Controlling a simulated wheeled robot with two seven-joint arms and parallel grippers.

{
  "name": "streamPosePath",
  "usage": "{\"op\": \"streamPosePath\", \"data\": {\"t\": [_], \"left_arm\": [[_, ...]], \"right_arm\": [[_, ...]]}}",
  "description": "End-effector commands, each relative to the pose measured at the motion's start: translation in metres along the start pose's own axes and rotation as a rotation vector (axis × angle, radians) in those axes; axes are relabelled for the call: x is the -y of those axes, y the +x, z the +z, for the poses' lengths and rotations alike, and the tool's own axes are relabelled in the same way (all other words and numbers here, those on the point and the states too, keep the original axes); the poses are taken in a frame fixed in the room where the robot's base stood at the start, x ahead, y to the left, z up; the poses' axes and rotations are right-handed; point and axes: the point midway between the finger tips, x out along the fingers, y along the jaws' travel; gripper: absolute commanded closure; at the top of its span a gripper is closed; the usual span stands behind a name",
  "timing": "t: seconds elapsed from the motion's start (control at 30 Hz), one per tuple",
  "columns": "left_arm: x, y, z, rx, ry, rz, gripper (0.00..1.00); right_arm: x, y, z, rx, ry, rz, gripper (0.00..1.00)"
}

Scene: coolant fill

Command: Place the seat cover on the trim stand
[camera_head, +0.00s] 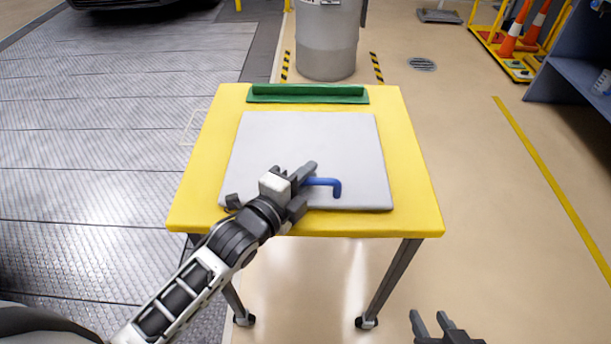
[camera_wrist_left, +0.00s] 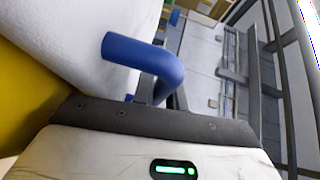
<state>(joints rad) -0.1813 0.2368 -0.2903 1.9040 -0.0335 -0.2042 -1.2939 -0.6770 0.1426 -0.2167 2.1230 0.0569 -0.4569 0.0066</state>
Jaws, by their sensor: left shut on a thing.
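A flat pale grey square sheet (camera_head: 320,140), apparently the seat cover, lies over the yellow top (camera_head: 415,185) of a wheeled stand, likely the trim stand. A bent blue handle (camera_head: 336,187) shows over the sheet's near part; I cannot tell whether it is fixed to it. My left gripper (camera_head: 306,180) is shut on the handle's left end. In the left wrist view the blue handle (camera_wrist_left: 145,52) rises between the fingers beside the pale sheet (camera_wrist_left: 75,35). My right gripper (camera_head: 433,322) is open and empty at the bottom, beyond the stand's near edge.
A green bar (camera_head: 308,93) lies along the stand's far edge. A grey bin (camera_head: 327,45) stands behind it. Orange cones (camera_head: 508,40) and a blue shelf (camera_head: 580,75) are at upper right. The floor right of the stand is clear.

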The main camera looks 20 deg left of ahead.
Motion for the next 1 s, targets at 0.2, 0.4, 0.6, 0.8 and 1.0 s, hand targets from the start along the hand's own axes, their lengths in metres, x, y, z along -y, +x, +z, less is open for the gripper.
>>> {"op": "streamPosePath", "data": {"t": [0.2,0.4,0.6,0.8,1.0], "left_arm": [[-0.003,-0.001,0.0,0.001,-0.003,0.01,0.64],[-0.002,-0.001,0.0,0.001,-0.003,0.007,0.64],[-0.003,-0.013,0.001,0.001,-0.003,0.009,0.64],[-0.003,-0.053,0.0,0.001,-0.003,0.011,0.64],[-0.002,-0.094,0.0,0.001,-0.002,0.01,0.64]], "right_arm": [[0.0,0.0,-0.001,-0.002,0.002,0.0,0.64],[0.0,0.0,0.0,0.0,0.002,0.001,0.64],[0.0,0.001,0.003,0.006,0.002,0.001,0.64],[-0.001,0.001,0.004,0.01,0.001,0.002,0.64],[0.0,0.001,0.005,0.01,0.002,0.001,0.64]]}}
